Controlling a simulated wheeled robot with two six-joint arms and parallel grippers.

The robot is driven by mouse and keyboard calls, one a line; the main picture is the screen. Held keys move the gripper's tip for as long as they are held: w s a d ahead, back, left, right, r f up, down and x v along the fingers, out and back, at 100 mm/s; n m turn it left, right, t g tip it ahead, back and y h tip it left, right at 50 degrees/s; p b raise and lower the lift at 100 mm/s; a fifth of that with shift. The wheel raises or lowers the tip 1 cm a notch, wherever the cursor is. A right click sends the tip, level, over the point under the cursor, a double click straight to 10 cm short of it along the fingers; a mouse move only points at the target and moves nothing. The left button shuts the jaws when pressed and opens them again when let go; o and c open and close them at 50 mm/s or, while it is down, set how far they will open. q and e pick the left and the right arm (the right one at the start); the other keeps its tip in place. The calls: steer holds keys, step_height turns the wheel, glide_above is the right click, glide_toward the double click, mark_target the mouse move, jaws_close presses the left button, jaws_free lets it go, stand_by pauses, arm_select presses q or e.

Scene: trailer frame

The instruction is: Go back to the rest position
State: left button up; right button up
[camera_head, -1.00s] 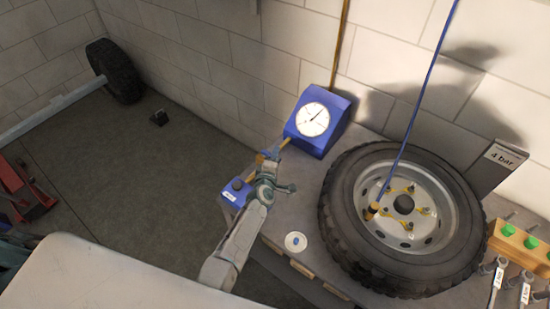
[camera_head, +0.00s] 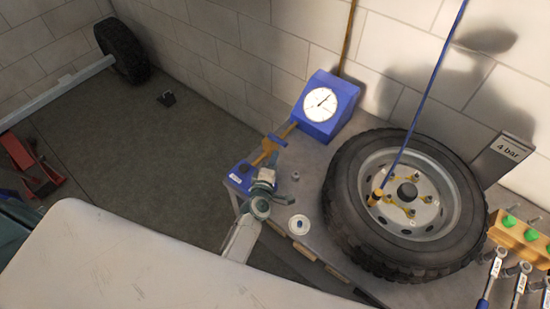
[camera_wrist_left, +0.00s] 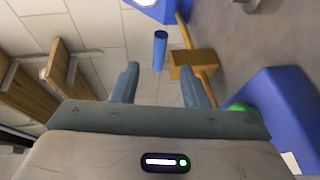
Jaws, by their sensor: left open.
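In the left wrist view the two fingers (camera_wrist_left: 158,70) stand apart with nothing held. Beyond them are a blue cylinder (camera_wrist_left: 160,50) and a yellow-orange block on a rod (camera_wrist_left: 190,64), apart from the fingers as far as I can tell. The yellow-orange fitting also shows in the head view (camera_head: 268,150), just behind the gripper. My right gripper is out of view.
A tyre on its wheel (camera_head: 345,207) lies on the grey bench, with a blue hose rising from it. The blue gauge box (camera_head: 343,92) stands behind. A green-topped rack (camera_head: 525,240) is at right. Open floor (camera_head: 130,150) lies left.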

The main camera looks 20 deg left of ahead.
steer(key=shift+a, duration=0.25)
